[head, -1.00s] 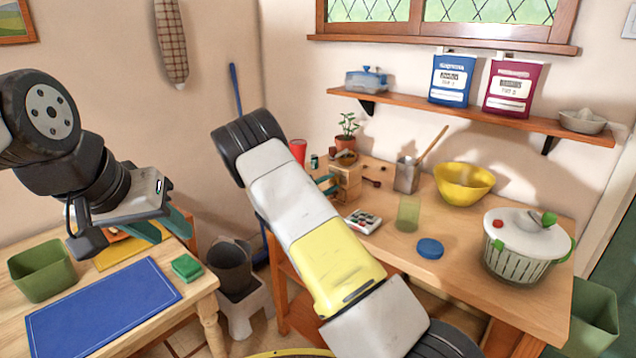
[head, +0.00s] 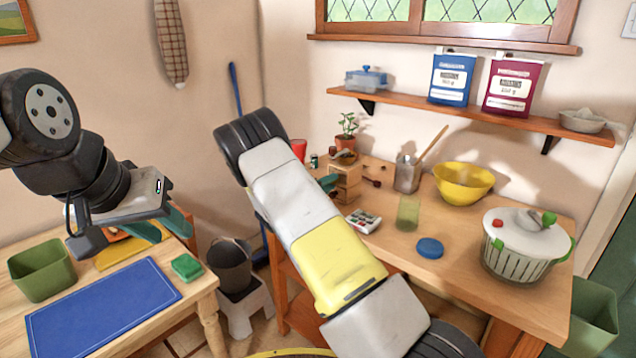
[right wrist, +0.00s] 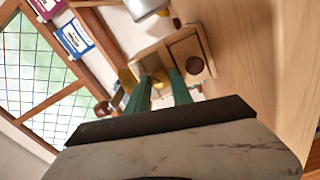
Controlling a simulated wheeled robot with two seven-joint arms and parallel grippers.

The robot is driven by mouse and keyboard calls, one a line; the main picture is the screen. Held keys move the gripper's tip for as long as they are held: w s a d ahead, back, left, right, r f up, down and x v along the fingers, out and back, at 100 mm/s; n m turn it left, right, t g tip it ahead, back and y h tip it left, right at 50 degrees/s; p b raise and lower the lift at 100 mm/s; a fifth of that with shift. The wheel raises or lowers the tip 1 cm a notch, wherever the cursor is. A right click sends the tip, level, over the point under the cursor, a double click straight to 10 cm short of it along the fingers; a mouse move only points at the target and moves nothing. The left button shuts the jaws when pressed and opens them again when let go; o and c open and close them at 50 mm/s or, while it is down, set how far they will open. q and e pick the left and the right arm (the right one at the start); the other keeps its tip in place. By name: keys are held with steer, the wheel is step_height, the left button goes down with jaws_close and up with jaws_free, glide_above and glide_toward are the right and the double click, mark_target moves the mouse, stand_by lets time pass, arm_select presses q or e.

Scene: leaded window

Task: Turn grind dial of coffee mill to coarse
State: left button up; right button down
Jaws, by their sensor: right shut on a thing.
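The coffee mill (head: 348,181) is a small wooden box on the far left part of the wooden worktop. In the right wrist view its wooden body (right wrist: 187,52) carries a dark red-brown round knob (right wrist: 194,65). My right gripper (right wrist: 161,84) has its green fingers at the mill's top, shut on a small yellowish part between them, apparently the grind dial. The fingers hide most of it, and its setting cannot be read. In the head view my right forearm covers much of this gripper (head: 328,183). My left gripper (head: 162,229) is open and empty above the left table.
Near the mill stand a potted plant (head: 347,127), a metal utensil pot (head: 407,175) and a small white-and-red box (head: 363,221). A green glass (head: 408,214), blue lid (head: 430,248), yellow bowl (head: 463,185) and salad spinner (head: 520,257) stand further right. A shelf (head: 470,115) runs above.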

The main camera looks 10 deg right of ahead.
stand_by(0.3)
steer(key=c, duration=1.1)
jaws_free()
steer(key=shift+v, duration=3.9)
